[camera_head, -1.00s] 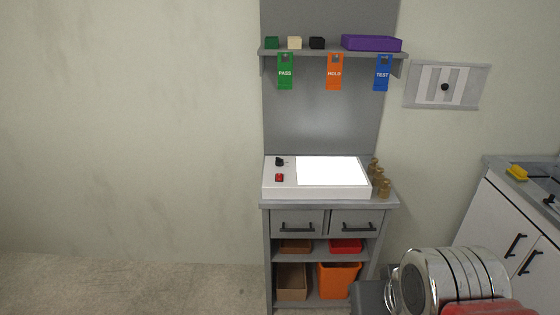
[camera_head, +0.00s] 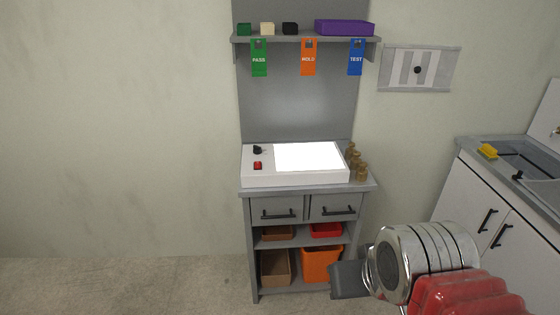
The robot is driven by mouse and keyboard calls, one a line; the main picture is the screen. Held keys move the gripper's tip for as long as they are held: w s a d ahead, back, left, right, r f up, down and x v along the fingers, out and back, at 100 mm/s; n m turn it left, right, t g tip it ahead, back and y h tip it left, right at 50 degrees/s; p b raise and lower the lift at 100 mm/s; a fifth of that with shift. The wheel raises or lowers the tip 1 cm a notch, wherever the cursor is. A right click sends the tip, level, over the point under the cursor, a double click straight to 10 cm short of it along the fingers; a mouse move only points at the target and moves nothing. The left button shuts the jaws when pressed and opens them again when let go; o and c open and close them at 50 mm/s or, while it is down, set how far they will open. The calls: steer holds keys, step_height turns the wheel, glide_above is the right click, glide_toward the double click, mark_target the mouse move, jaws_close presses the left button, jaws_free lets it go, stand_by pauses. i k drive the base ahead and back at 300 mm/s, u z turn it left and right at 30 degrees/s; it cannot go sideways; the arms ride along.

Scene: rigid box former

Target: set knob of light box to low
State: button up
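The light box (camera_head: 296,180) is a white box on top of the grey cabinet, with a brightly lit panel (camera_head: 308,157) on its right part. Its small black knob (camera_head: 257,150) sits at the back left of the box's top; the setting marks are too small to read. A red switch (camera_head: 257,166) is in front of the knob. My arm shows at the lower right, with chrome and red links. A dark grey part at its end (camera_head: 349,280) is in front of the cabinet's lower right side, well below and right of the knob. Gripper fingers cannot be made out.
Several small brown weights (camera_head: 358,165) stand right of the light box. A shelf (camera_head: 300,38) with blocks and hanging tags is above. Drawers (camera_head: 277,210) and bins (camera_head: 320,264) are below. A sink counter (camera_head: 500,165) stands at the right. Floor at the left is clear.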

mark_target(257, 149)
steer(key=z, duration=0.65)
steer(key=i, duration=1.05)
steer(key=u, duration=1.95)
